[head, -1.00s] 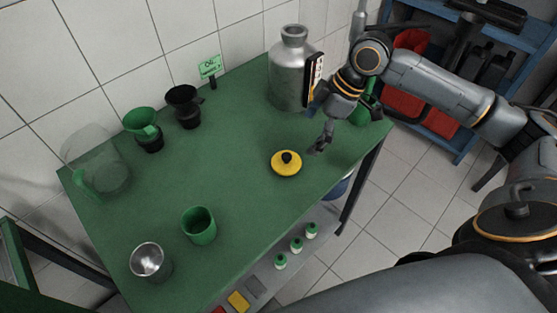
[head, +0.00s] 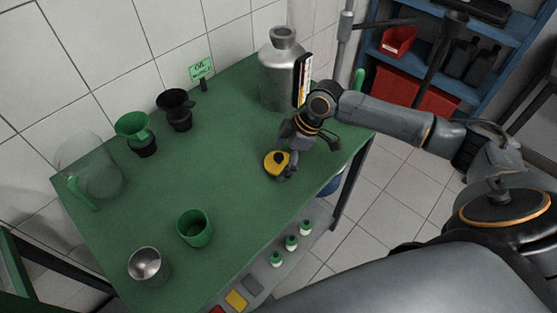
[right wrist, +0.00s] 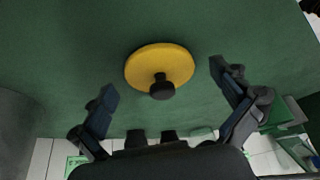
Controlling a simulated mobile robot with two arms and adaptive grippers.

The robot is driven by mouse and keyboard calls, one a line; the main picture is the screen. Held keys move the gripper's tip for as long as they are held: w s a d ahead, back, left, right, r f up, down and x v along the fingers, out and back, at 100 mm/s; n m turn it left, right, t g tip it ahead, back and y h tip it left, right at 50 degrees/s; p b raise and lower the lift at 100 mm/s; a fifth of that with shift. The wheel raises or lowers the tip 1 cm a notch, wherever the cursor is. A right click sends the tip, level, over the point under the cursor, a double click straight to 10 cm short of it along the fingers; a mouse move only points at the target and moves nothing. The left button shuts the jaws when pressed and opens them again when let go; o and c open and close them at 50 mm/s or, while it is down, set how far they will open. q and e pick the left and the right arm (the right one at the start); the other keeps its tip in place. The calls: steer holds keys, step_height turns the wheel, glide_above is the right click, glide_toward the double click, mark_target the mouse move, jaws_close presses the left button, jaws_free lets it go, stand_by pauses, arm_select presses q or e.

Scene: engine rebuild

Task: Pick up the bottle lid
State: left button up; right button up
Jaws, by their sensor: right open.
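The bottle lid (head: 274,163) is a yellow disc with a black knob, lying on the green table. In the right wrist view the lid (right wrist: 160,68) lies knob toward the camera, ahead of and between the fingers. My right gripper (head: 288,165) is above the lid and hides part of it in the head view. In the right wrist view the right gripper (right wrist: 162,82) is open, its two fingers wide apart on either side of the lid with nothing held. The metal bottle (head: 280,75) stands upright at the table's back. My left gripper is not in view.
The green table (head: 235,215) has free room around the lid. A green cup (head: 195,228), a metal cup (head: 145,264), a clear jug (head: 90,165), a green funnel (head: 133,125) and a black funnel (head: 176,103) stand left. An oil sign (head: 201,69) stands at the back.

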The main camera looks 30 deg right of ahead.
steer(key=c, duration=1.1)
